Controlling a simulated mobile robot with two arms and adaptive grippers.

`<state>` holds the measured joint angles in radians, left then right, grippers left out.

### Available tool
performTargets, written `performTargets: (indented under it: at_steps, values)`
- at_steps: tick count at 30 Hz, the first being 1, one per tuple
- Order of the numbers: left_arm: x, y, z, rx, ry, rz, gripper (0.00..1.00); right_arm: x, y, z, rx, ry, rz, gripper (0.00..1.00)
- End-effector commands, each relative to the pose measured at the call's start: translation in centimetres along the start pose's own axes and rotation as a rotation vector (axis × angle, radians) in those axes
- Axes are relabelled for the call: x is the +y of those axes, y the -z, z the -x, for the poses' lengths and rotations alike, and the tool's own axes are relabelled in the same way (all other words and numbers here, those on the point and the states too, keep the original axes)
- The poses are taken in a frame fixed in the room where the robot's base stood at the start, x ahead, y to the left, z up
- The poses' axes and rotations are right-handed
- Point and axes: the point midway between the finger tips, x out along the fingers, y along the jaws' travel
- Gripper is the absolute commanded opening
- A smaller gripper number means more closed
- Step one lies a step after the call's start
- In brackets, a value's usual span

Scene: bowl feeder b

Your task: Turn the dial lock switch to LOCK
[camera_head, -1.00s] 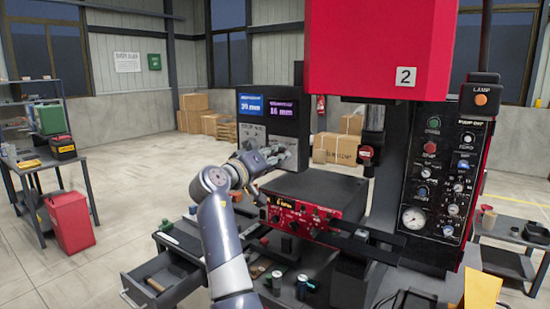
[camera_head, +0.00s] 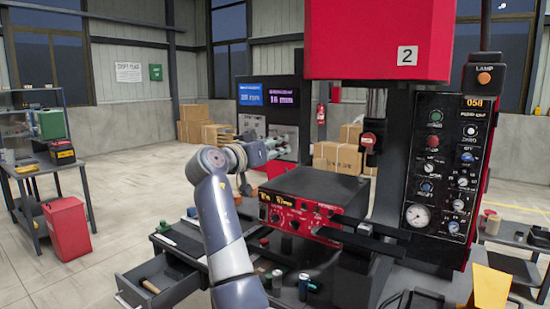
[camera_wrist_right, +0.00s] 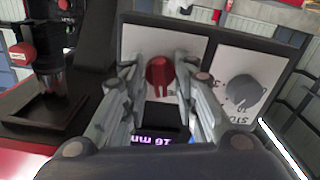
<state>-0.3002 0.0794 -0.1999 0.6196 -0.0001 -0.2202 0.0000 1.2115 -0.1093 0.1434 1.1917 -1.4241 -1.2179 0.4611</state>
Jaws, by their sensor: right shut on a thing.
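The display stand (camera_head: 267,83) at the middle back carries a blue screen and a purple screen reading 16 mm, with pale plates below. The wrist view shows the plates upside down. A red dial (camera_wrist_right: 160,71) sits on one plate, beside the 16 mm screen. A grey dial (camera_wrist_right: 241,92) sits on the other plate, which has lettering I cannot read fully. My right gripper (camera_wrist_right: 162,82) has its fingers on either side of the red dial and is shut on it. In the head view the right gripper (camera_head: 281,146) hides this dial. My left gripper is not in view.
A red-fronted control box (camera_head: 300,212) stands below and right of my arm. A press with a red head (camera_head: 378,40) and a black control panel (camera_head: 447,165) stands at the right. An open drawer (camera_head: 160,285) juts out at the lower left.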

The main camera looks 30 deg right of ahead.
Motion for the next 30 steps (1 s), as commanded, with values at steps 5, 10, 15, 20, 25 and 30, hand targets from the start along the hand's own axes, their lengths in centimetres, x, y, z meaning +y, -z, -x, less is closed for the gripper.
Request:
performTargets:
  at_steps: [5,10,15,20,25,30]
  values:
    - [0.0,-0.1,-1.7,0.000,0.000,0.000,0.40,-0.1,-0.3,0.0,0.000,-0.001,-0.166,0.03]
    - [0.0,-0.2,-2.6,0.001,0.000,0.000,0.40,-0.1,-0.2,0.0,0.000,0.000,-0.328,0.03]
    - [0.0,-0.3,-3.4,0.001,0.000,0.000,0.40,-0.2,-0.2,0.0,0.000,0.000,-0.489,0.03]
    - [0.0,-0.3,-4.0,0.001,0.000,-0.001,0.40,-0.2,-0.1,0.0,-0.001,0.000,-0.636,0.03]
    - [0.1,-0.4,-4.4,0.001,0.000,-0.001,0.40,-0.2,-0.1,0.0,-0.001,0.000,-0.778,0.03]
    - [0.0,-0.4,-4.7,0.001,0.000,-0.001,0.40,-0.2,0.0,0.0,-0.001,0.000,-0.888,0.03]
